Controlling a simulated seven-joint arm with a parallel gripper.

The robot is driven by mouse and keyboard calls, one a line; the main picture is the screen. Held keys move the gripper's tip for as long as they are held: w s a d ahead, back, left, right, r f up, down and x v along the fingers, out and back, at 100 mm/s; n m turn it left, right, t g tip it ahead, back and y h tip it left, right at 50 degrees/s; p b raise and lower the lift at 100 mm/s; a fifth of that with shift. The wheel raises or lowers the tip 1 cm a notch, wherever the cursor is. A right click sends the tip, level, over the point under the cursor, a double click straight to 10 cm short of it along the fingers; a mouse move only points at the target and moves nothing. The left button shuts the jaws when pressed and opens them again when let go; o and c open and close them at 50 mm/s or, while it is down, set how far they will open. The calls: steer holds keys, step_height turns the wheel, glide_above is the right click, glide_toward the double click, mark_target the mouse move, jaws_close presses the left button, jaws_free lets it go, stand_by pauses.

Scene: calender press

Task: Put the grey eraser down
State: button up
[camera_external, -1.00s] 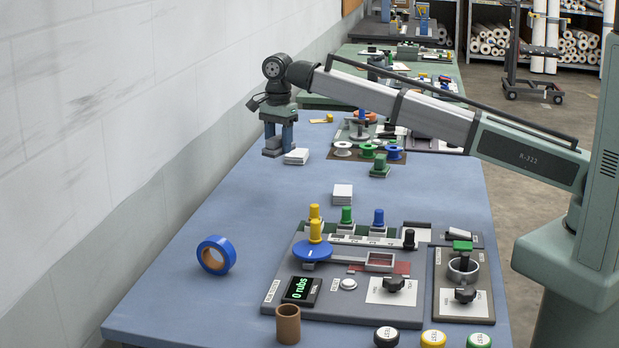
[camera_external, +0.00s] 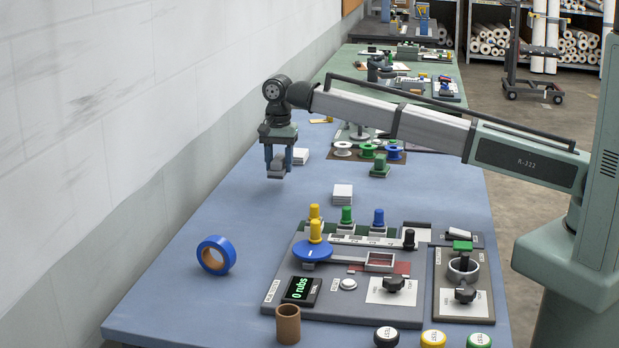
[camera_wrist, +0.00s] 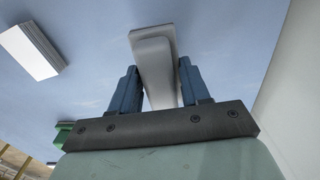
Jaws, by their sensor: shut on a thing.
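My gripper (camera_external: 278,160) is at the left far part of the blue table in the external view, fingers pointing down. Its blue fingers are shut on the grey eraser (camera_external: 276,173), whose lower part shows between and below the fingertips. In the wrist view the grey eraser (camera_wrist: 155,62) stands out between the two blue fingers (camera_wrist: 158,88), over the blue table surface (camera_wrist: 90,75). The eraser looks a little above the table, but the exact gap is hard to tell.
A white stack (camera_external: 300,156) lies just behind my gripper, and another white stack (camera_external: 342,194) is nearer. A blue tape roll (camera_external: 216,255) stands at the front left. The grey panel (camera_external: 345,303) fills the front. Bare table (camera_external: 250,215) lies between.

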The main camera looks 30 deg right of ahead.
mark_target(279, 188)
steer(key=shift+f, duration=2.1)
steer(key=shift+f, duration=0.15)
steer(key=o, duration=1.1)
step_height(279, 188, up, 12)
steer(key=shift+r, duration=0.2)
